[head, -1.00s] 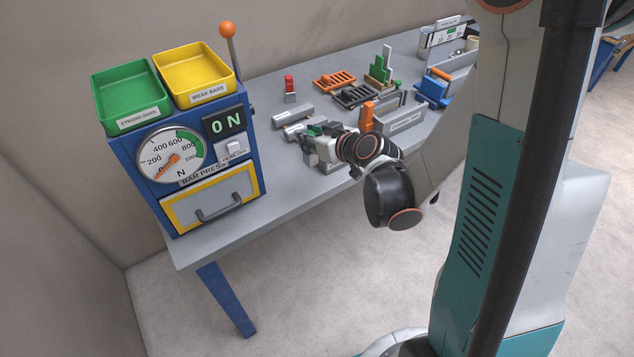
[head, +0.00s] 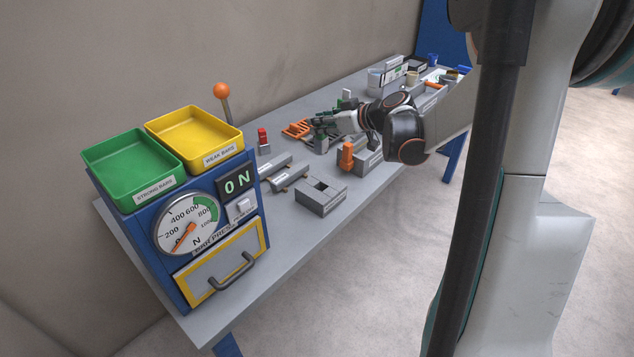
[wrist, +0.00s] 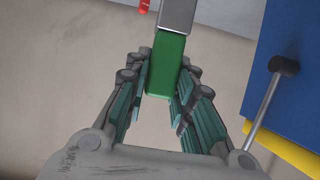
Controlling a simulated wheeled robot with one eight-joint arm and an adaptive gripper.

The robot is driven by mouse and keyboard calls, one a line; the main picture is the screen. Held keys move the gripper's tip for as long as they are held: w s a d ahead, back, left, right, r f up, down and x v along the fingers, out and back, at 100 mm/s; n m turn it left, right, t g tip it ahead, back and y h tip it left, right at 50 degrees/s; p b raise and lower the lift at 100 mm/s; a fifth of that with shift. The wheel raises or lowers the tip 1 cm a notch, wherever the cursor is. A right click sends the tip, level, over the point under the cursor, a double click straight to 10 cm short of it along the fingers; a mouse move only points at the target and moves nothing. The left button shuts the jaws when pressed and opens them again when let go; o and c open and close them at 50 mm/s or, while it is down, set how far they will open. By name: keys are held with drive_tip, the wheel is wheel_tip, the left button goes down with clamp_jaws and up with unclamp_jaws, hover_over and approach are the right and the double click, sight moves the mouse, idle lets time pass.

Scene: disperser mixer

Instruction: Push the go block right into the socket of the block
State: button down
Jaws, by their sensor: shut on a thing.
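The grey block with the socket (head: 315,201) sits on the table to the right of the press. A dark square opening shows in its top, with nothing seen standing in it. My gripper (head: 318,121) is above the table, farther back than this block and apart from it. In the wrist view my gripper (wrist: 160,95) is shut on the green end of the go block (wrist: 168,62). The block's grey end (wrist: 178,14) points away from my fingers. In the head view the held block is small and partly hidden by my fingers.
The blue bar press (head: 178,262) with green (head: 128,180) and yellow (head: 195,138) trays stands at the left. A red-topped piece (head: 263,138), grey bars (head: 290,176) and an orange-handled grey fixture (head: 366,160) are nearby. The table's front edge beside the socket block is clear.

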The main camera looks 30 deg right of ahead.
wheel_tip(320, 180, down, 17)
drive_tip(key=b, duration=0.5)
drive_tip(key=shift+f, duration=0.2)
drive_tip(key=shift+f+b, duration=0.15)
drive_tip(key=shift+b, duration=0.15)
drive_tip(key=c, duration=1.4)
unclamp_jaws()
drive_tip(key=shift+o, duration=0.2)
drive_tip(key=shift+r, duration=0.2)
drive_tip(key=p+v, duration=0.3)
drive_tip(key=v, duration=0.9)
